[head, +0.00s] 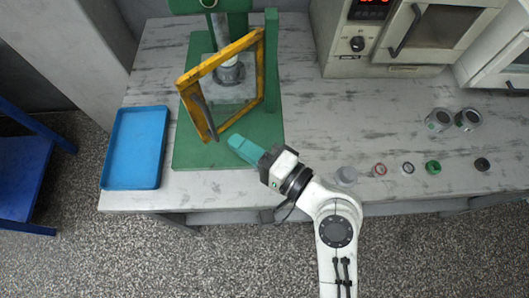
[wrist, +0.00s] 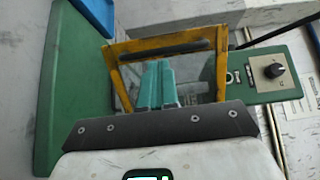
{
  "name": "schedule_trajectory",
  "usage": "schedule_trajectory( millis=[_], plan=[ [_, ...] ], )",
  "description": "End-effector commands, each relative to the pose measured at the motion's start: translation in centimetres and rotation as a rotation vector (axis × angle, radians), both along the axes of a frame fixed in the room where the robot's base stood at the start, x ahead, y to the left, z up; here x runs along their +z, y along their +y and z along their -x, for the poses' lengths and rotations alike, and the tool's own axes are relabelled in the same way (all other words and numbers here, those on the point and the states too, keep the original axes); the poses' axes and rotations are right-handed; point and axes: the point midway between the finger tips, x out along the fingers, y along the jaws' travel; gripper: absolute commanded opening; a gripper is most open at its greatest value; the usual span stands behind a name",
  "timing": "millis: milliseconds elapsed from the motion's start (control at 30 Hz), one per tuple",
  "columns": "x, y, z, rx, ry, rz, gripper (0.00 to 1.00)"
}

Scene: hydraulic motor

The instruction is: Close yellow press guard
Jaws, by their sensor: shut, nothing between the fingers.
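The yellow press guard (head: 226,61) is a yellow frame with a clear panel and a dark handle bar (head: 204,112). It is on the green press (head: 272,60) at the back left of the table, and it stands swung open at an angle toward the left front. In the wrist view the guard's yellow frame (wrist: 127,48) crosses the middle, with the dark handle along its top bar. My gripper (head: 236,142) has teal fingers, shut and empty, just right of and in front of the guard's lower corner. In the wrist view the fingers (wrist: 157,68) overlap the frame; I cannot tell whether they touch it.
A blue tray (head: 135,148) lies left of the press base. Several small round parts (head: 433,167) line the table's front edge on the right, with two cans (head: 438,120) behind them. An oven-like machine (head: 432,32) stands at the back right. The table's middle is clear.

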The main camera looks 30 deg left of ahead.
Motion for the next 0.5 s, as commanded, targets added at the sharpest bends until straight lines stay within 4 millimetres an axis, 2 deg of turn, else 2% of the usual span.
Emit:
schedule_trajectory(
  millis=[33, 200, 500],
  plan=[
    [0.3, 1.0, 0.0, 0.003, 0.000, 0.000, 0.00],
    [0.1, 3.0, -0.3, 0.002, 0.001, 0.000, 0.00],
    [0.0, 4.0, -0.5, -0.001, 0.000, 0.000, 0.00]
  ],
)
